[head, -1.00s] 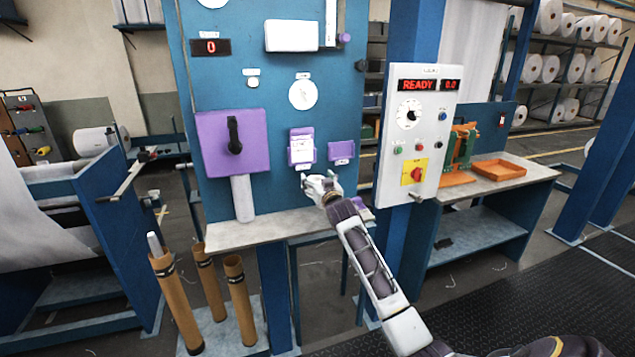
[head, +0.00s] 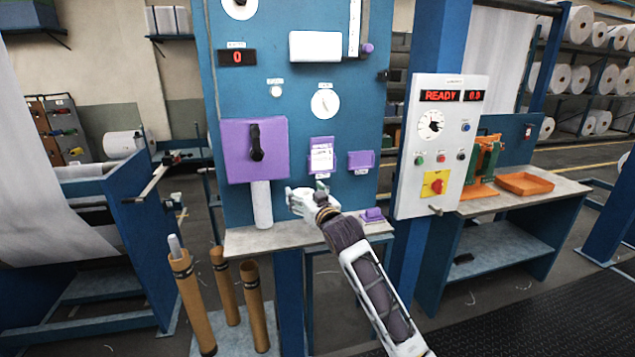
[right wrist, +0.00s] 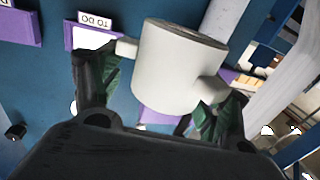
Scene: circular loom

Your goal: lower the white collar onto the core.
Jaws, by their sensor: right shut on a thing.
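The white collar (right wrist: 178,68) is a short, wide cylinder with a stub on each side, seen in the right wrist view. My right gripper (right wrist: 163,74) is shut on it, one dark finger at each stub. In the head view my right gripper (head: 299,198) is in front of the blue panel, just right of a white upright tube (head: 262,206) under the purple box. Brown tubes (head: 255,305) stand at the lower left, one with a pale rod in it. I cannot tell for sure which tube is the core. My left gripper is out of view.
The purple box (head: 250,140) has a black handle. A grey shelf (head: 245,243) juts out below the panel (head: 290,100). A small purple block (head: 373,215) sits at the shelf's right. The white control box (head: 440,190) is to the right.

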